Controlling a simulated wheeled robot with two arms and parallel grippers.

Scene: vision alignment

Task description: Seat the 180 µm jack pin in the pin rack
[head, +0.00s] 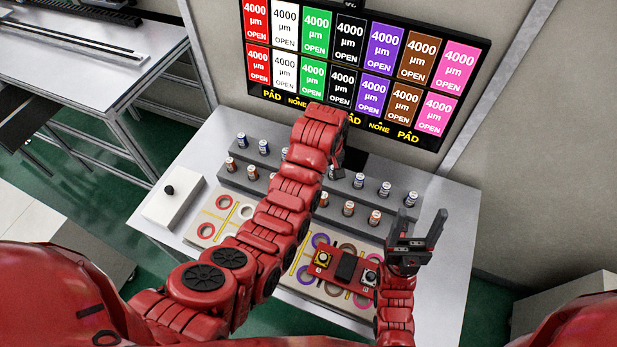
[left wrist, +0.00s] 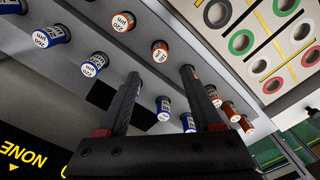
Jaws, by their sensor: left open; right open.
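Small labelled jack pins stand in a grey stepped pin rack (head: 237,178), blue-banded ones in the back row and orange-banded ones in the front row. Their labels are too small to pick out the 180 µm pin surely. In the left wrist view, my left gripper (left wrist: 160,74) is open, with an orange-banded pin (left wrist: 160,51) showing between and beyond its fingertips. No pin is visibly gripped. In the head view my left forearm hides the left fingers and the rack's middle. My right gripper (head: 418,232) is open and empty at the table's right.
A red board (head: 345,266) with small parts lies over a tray (head: 203,243) of coloured rings. A white box (head: 171,204) with a black knob stands at the left. A display panel (head: 364,70) of coloured "4000 µm OPEN" tiles is behind. The table's right edge is fairly clear.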

